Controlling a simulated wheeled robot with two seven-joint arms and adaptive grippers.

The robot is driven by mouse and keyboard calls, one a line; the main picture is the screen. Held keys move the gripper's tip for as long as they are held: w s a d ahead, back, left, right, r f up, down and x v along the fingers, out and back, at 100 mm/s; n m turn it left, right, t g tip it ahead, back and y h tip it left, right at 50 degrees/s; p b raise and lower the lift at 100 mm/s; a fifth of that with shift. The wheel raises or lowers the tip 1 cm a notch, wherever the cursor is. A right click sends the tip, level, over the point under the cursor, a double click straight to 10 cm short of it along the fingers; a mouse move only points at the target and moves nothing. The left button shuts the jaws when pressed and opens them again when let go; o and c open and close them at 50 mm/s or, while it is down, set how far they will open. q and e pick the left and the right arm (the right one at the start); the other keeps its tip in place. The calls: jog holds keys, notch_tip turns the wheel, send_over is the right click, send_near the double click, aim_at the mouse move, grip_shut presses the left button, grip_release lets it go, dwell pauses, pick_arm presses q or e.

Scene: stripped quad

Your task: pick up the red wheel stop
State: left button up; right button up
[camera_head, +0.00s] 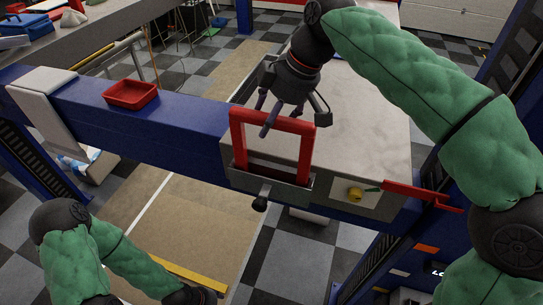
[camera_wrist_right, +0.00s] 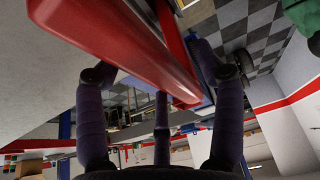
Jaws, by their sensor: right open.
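The red wheel stop (camera_head: 238,141) is an upright red frame, standing in a grey bracket on the blue beam. Its lower part is hidden in the bracket. My right gripper (camera_head: 287,113) is open at its top bar, with one dark finger passing in front of the bar. In the right wrist view the red bar (camera_wrist_right: 125,50) runs close between the spread fingers of the gripper (camera_wrist_right: 160,100). I cannot tell whether they touch it. My left arm shows at the lower left, its gripper cut off by the frame edge.
A red tray (camera_head: 131,94) lies on the blue beam (camera_head: 185,122) to the left. A black knob (camera_head: 260,203) hangs below the bracket (camera_head: 268,184). A grey platform (camera_head: 370,110) lies behind.

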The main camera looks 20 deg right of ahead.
jog(key=shift+f, duration=0.25)
dwell(0.3)
grip_shut()
jog(key=shift+w+r, duration=0.1)
